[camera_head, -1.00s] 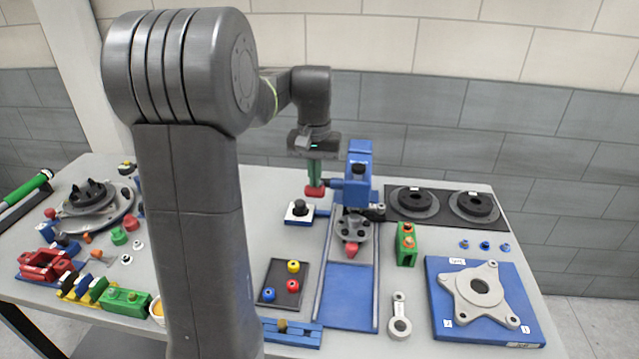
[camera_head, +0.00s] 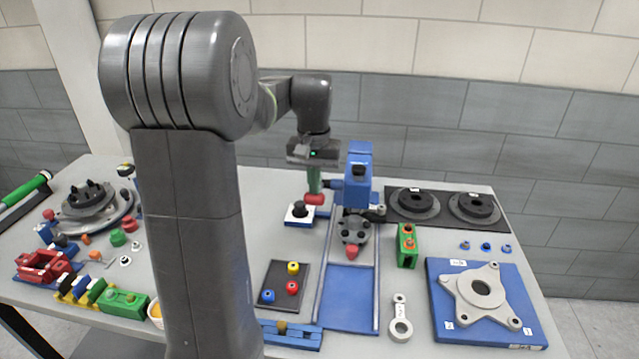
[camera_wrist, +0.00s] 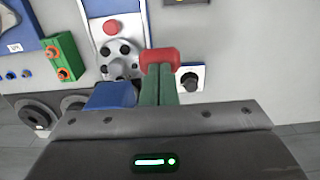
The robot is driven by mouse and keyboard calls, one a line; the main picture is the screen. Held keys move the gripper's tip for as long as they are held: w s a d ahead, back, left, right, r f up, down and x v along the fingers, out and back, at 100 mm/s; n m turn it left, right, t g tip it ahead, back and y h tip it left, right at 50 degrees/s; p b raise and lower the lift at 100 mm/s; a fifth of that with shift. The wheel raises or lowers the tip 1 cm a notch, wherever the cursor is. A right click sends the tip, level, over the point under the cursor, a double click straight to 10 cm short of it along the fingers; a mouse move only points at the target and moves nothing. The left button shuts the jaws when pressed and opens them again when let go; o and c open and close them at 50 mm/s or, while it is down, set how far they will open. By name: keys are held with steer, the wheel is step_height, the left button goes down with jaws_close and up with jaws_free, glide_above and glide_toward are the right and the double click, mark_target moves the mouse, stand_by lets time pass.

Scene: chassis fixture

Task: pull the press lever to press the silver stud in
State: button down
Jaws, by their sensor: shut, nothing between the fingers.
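The blue press (camera_head: 357,182) stands at the back middle of the table. Its lever ends in a red grip (camera_head: 315,199), left of the press; the grip also shows in the wrist view (camera_wrist: 160,56). My gripper (camera_head: 314,189) is shut, its green fingers upright with their tips at the red grip, apparently touching it from above, not around it. A grey round hub (camera_head: 354,230) sits on the slide below the press; in the wrist view (camera_wrist: 118,50) it shows dark holes and a grey post. I cannot tell the silver stud apart from the hub.
A small block with a black knob (camera_head: 299,214) stands left of the press. A red knob (camera_head: 352,252) is at the hub's front. A green block (camera_head: 407,246) stands to the right. The blue slide plate (camera_head: 348,297) is clear in front.

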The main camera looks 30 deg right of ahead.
mark_target(314, 199)
steer(key=shift+s+a+f, duration=0.2)
steer(key=shift+f, duration=0.4)
steer(key=shift+f+b, duration=0.15)
steer(key=shift+b, duration=0.15)
steer(key=shift+s+a+f+b, duration=0.15)
steer(key=shift+f+b, duration=0.15)
steer(key=shift+f, duration=0.4)
steer(key=shift+f+b, duration=0.3)
steer(key=shift+f, duration=0.3)
